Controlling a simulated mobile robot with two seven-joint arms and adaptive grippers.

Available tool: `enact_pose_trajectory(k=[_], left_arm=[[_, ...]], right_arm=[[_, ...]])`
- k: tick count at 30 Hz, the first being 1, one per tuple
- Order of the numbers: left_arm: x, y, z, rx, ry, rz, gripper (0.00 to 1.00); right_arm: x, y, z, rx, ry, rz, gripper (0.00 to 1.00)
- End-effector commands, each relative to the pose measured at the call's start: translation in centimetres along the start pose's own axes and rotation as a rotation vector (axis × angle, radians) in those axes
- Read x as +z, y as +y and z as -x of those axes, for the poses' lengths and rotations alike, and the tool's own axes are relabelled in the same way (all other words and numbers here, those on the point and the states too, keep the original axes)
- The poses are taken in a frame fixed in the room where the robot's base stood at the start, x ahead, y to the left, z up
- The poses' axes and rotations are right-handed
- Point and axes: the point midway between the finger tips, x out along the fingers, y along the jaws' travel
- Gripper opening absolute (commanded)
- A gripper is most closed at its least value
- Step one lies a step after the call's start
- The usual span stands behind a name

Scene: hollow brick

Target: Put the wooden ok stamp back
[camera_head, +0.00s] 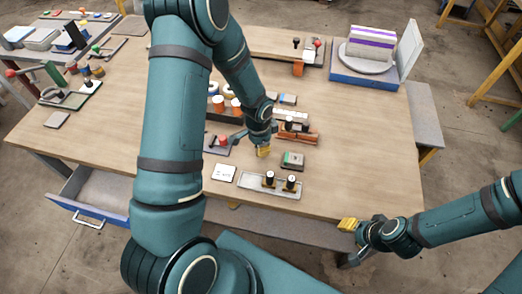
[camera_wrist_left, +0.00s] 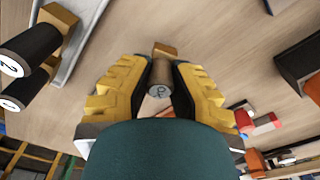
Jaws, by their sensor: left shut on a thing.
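My left gripper (camera_head: 263,151) is over the table, behind the grey tray (camera_head: 246,182). The gripper hides the stamp in the head view. I cannot tell whether the block touches the table. Two similar dark-handled stamps (camera_head: 270,178) (camera_head: 291,183) stand in the tray's middle and right; its left part is bare. My right gripper (camera_head: 348,224) is by the table's front edge; its finger gap is unclear.
A red-knobbed item (camera_head: 222,141) and a brown rack (camera_head: 298,136) are close to my left gripper.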

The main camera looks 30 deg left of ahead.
Motion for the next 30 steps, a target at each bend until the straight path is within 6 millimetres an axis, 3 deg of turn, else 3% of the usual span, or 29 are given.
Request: enact_pose_trajectory(k=[4,16,17,18,30], left_arm=[[0.1,0.1,-2.0,0.001,-0.001,-0.001,0.0],[0.1,0.0,-2.5,0.0,0.001,-0.001,0.0],[0.1,0.0,-2.5,0.0,0.0,-0.001,0.27],[0.1,0.0,-2.4,0.0,0.0,-0.001,0.41],[0.1,0.0,-2.0,0.0,0.0,-0.001,0.43]], right_arm=[[0.1,0.1,-0.3,0.0,-0.002,0.001,0.47],[0.3,0.2,-0.6,-0.001,-0.006,0.002,0.47],[0.3,0.2,-0.6,-0.001,-0.006,0.002,0.47],[0.3,0.2,-0.5,-0.001,-0.006,0.002,0.47],[0.2,0.1,-0.2,0.0,-0.003,0.001,0.47]])
